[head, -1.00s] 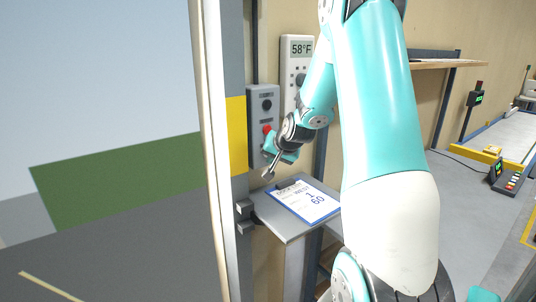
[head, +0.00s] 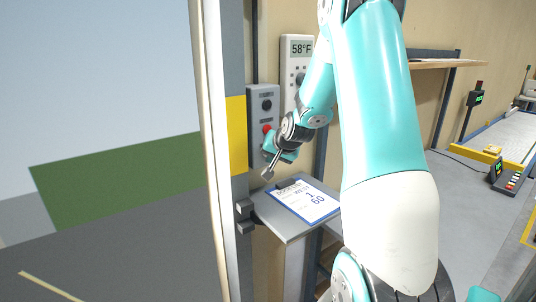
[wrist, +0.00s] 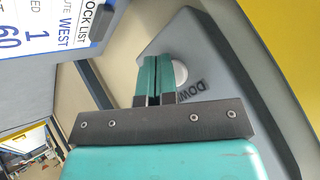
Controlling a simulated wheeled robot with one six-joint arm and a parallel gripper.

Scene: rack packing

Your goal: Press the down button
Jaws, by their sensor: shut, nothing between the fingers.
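A grey control box (head: 254,97) is fixed to the wall beside the door frame. It has a dark button (head: 266,104) at the top and a red button (head: 267,129) below it. In the wrist view a round white button (wrist: 180,73) sits on the grey box (wrist: 215,65) beside dark lettering that reads "DOW", partly hidden. My gripper (wrist: 157,60) is shut and empty, its fingertips overlapping the left part of that button; I cannot tell whether they touch it. In the head view my gripper (head: 267,173) is at the lower end of the box.
A clipboard (head: 309,201) with a dock list lies on a small grey shelf (head: 290,232) just below my gripper. A thermostat panel (head: 298,50) reading 58°F is right of the box. A yellow-marked door post (head: 237,135) stands at the left.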

